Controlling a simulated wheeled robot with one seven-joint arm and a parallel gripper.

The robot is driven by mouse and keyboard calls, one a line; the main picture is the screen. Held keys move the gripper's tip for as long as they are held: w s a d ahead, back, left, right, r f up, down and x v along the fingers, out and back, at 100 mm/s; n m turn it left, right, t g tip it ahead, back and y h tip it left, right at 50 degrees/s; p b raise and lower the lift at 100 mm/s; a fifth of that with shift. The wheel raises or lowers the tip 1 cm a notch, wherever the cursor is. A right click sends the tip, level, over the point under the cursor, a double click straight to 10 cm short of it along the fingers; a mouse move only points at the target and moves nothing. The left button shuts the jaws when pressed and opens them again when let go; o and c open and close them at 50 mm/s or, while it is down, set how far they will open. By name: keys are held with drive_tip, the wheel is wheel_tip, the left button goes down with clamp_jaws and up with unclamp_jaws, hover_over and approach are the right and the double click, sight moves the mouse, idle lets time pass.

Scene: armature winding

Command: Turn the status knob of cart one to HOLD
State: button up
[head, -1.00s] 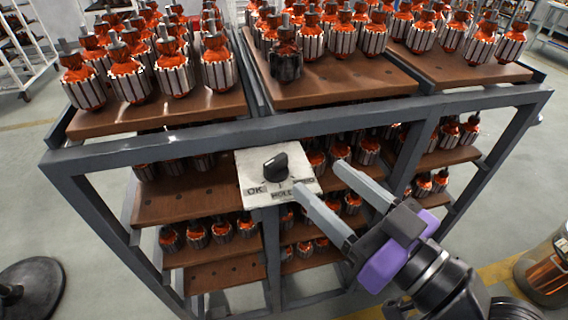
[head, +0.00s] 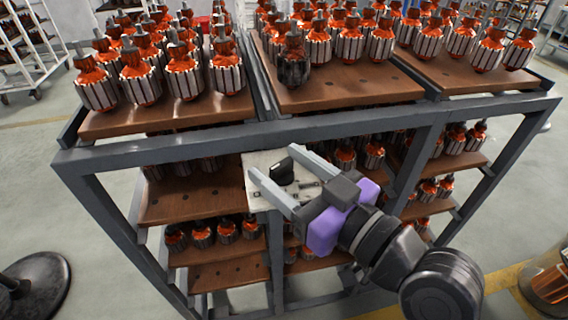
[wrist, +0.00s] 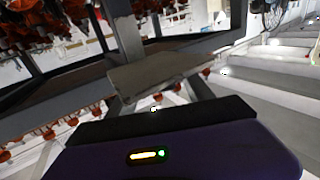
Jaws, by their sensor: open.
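The status knob (head: 284,174) is a black knob on a pale plate (head: 257,161) fixed to the front of the grey cart (head: 180,147). Its pointer setting is hard to make out. My gripper (head: 271,161) is open, with one grey finger on each side of the knob in the head view. I cannot tell whether either finger touches the knob. The fingers and purple gripper body cover most of the plate's lettering, including HOLD. In the wrist view, the purple gripper body (wrist: 180,150) fills the bottom; the knob cannot be made out there.
The cart's brown shelves (head: 350,88) carry many orange-and-silver armatures (head: 185,75). The cart's top rail runs just above the plate. A dark round base (head: 40,285) stands on the floor at lower left, and a copper-coloured spool (head: 550,285) at lower right.

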clamp_jaws()
drive_tip(key=shift+f+n+g+y+b, duration=0.1)
drive_tip(key=shift+n+g+y+b, duration=0.25)
drive_tip(key=shift+b, duration=0.2)
drive_tip(key=n+g+b, duration=0.1)
drive_tip(key=g+y+b, duration=0.1)
drive_tip(key=shift+w+d+f+n+y+b, duration=0.1)
drive_tip(key=shift+w+f+n+y+b, duration=0.05)
drive_tip(key=shift+n+y+b, duration=0.15)
drive_tip(key=n+g+y+b, duration=0.1)
drive_tip(key=n+g+b, duration=0.2)
drive_tip(key=g, duration=0.1)
drive_tip(key=shift+y, duration=0.35)
drive_tip(key=n+g+b, duration=0.1)
drive_tip(key=g, duration=0.1)
drive_tip(key=n+g+y+b, duration=0.1)
drive_tip(key=n+g+b, duration=0.1)
drive_tip(key=g, duration=0.1)
drive_tip(key=shift+w+g+b, duration=0.1)
drive_tip(key=shift+g+b, duration=0.15)
drive_tip(key=shift+b, duration=0.05)
drive_tip(key=shift+r+n+g+h+b, duration=0.15)
drive_tip(key=shift+n+g+b, duration=0.35)
drive_tip(key=shift+n+g, duration=0.55)
drive_tip(key=shift+r+n+g+h+b, duration=0.15)
drive_tip(key=shift+n+g+b, duration=0.4)
drive_tip(key=shift+g, duration=0.8)
drive_tip(key=shift+n+g, duration=0.25)
drive_tip(key=shift+g, duration=0.05)
